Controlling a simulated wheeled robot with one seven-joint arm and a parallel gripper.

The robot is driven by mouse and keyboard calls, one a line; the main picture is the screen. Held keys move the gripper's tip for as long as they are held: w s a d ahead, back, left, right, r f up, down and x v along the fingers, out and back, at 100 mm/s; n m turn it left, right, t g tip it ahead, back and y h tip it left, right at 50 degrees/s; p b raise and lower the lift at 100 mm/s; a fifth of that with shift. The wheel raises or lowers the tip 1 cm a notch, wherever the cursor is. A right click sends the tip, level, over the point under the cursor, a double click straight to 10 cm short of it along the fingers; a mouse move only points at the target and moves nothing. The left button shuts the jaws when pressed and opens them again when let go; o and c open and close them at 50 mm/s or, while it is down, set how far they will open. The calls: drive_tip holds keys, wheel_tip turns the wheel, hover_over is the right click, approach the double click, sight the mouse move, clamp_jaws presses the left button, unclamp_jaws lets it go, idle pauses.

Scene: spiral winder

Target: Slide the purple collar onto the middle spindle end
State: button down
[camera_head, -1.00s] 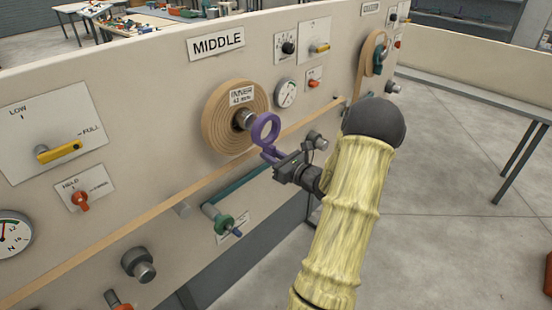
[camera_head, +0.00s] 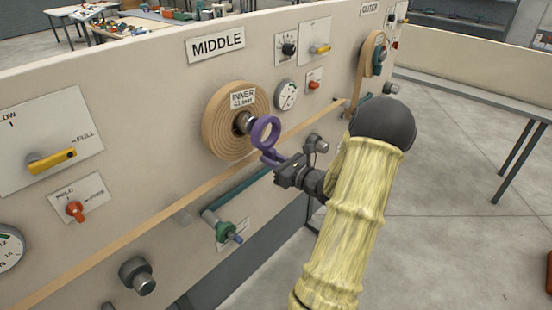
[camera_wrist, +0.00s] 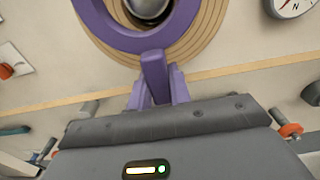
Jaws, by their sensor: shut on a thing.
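The purple collar (camera_head: 265,133) is a ring with a stem, held by my gripper (camera_head: 273,157) in front of the panel under the MIDDLE sign. My gripper is shut on the collar's stem. The metal middle spindle end (camera_head: 243,123) sticks out of the centre of a tan wound roll (camera_head: 215,130). In the head view the ring is just right of the spindle end, close to it. In the wrist view the collar (camera_wrist: 107,32) is at the top, and the spindle end (camera_wrist: 147,8) shows through its opening. Whether the ring is around the spindle or in front of it, I cannot tell.
A tan strip (camera_head: 120,237) runs across the panel below the roll. A second roll (camera_head: 367,62) is farther right. Open floor lies right of my arm.

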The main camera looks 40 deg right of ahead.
sight(245, 145)
drive_tip(key=shift+w+a, duration=0.2)
drive_tip(key=shift+w, duration=0.4)
drive_tip(key=w, duration=0.5)
drive_tip(key=shift+d, duration=0.2)
drive_tip(key=shift+w+a, duration=0.25)
drive_tip(key=shift+w, duration=0.35)
drive_tip(key=shift+w+a, duration=0.2)
drive_tip(key=shift+w, duration=0.35)
drive_tip(key=shift+w+d+f+b, duration=0.1)
drive_tip(key=shift+f+b, duration=0.05)
drive_tip(key=shift+b, duration=0.15)
drive_tip(key=c, duration=0.7)
unclamp_jaws()
